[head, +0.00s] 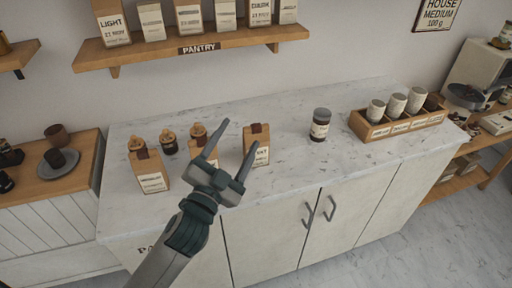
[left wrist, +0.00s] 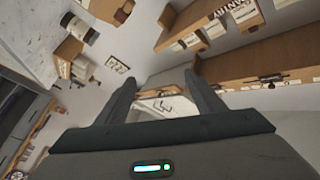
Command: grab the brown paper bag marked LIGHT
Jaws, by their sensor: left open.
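The brown paper bag marked LIGHT (head: 112,24) stands upright at the left end of the pantry shelf (head: 130,52) in the head view, its white label facing out. My left gripper (head: 238,134) is open and empty, over the counter, lower and to the right of that bag and well apart from it. In the left wrist view the open fingers (left wrist: 160,77) have nothing between them. Labelled bags (left wrist: 240,14) show at the top there, but I cannot tell whether LIGHT is among them. My right gripper is not in view.
A pale bag (head: 151,21) stands right beside LIGHT, with several more along the shelf. On the marble counter (head: 290,170) are labelled bags, including one at left (head: 149,175) and one (head: 257,150) by my fingers, a dark jar (head: 320,124) and a wooden cup box (head: 398,124).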

